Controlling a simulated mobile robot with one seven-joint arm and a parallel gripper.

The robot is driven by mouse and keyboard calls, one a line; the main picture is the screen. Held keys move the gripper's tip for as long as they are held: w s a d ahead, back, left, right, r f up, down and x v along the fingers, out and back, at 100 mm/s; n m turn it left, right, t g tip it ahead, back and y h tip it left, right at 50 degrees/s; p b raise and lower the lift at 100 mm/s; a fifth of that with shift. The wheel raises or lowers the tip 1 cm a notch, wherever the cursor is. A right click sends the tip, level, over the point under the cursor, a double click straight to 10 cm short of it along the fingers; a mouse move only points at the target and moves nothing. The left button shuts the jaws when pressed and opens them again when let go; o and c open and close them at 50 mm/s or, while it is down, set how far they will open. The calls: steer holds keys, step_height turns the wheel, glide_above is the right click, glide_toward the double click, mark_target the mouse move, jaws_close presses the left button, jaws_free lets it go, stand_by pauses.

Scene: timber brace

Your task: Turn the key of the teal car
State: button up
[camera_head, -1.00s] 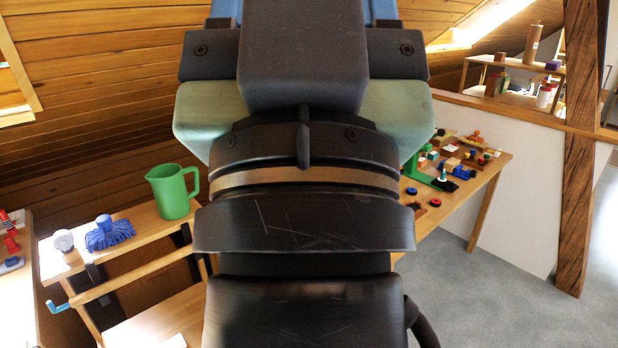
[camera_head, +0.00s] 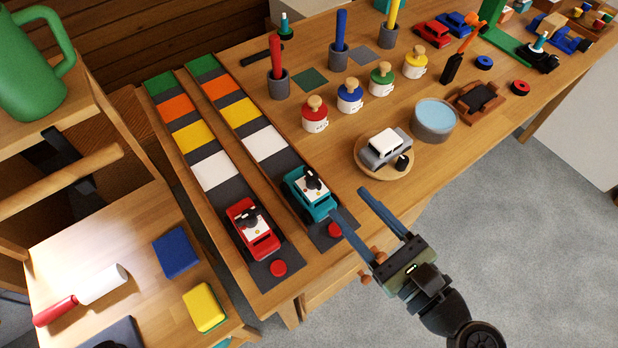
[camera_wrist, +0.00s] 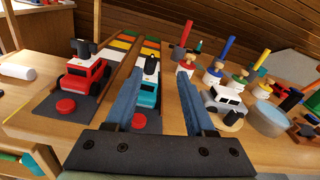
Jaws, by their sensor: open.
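The teal car (camera_head: 310,193) stands at the near end of the right-hand striped lane on the table. A black key (camera_head: 313,182) sits on its white top. In the wrist view the teal car (camera_wrist: 147,95) is partly hidden behind my gripper's left finger. My gripper (camera_head: 350,208) is open and empty, just to the right of the teal car's near end, with its fingers pointing toward the lane. In the wrist view my gripper (camera_wrist: 158,85) shows both blue fingers spread apart. A red button (camera_head: 335,230) lies on the lane's dark end pad.
A red car (camera_head: 253,228) with a similar black key stands on the left lane, with another red button (camera_head: 278,268). A grey car on a round wooden plate (camera_head: 371,165) stands to the right.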

mark_target(316, 181)
steer(key=shift+s+f+m+y, duration=0.3)
steer(key=shift+s+f+m, duration=0.5)
steer(key=shift+s+m, duration=0.25)
steer(key=shift+w+a, duration=0.15)
steer(key=shift+a, duration=0.05)
steer(key=x, duration=0.6)
steer(key=b+x, duration=0.1)
steer(key=x, duration=0.5)
steer(key=shift+w+d+r, duration=0.1)
steer(key=shift+w+r, duration=0.1)
steer(key=shift+r, duration=0.05)
jaws_close()
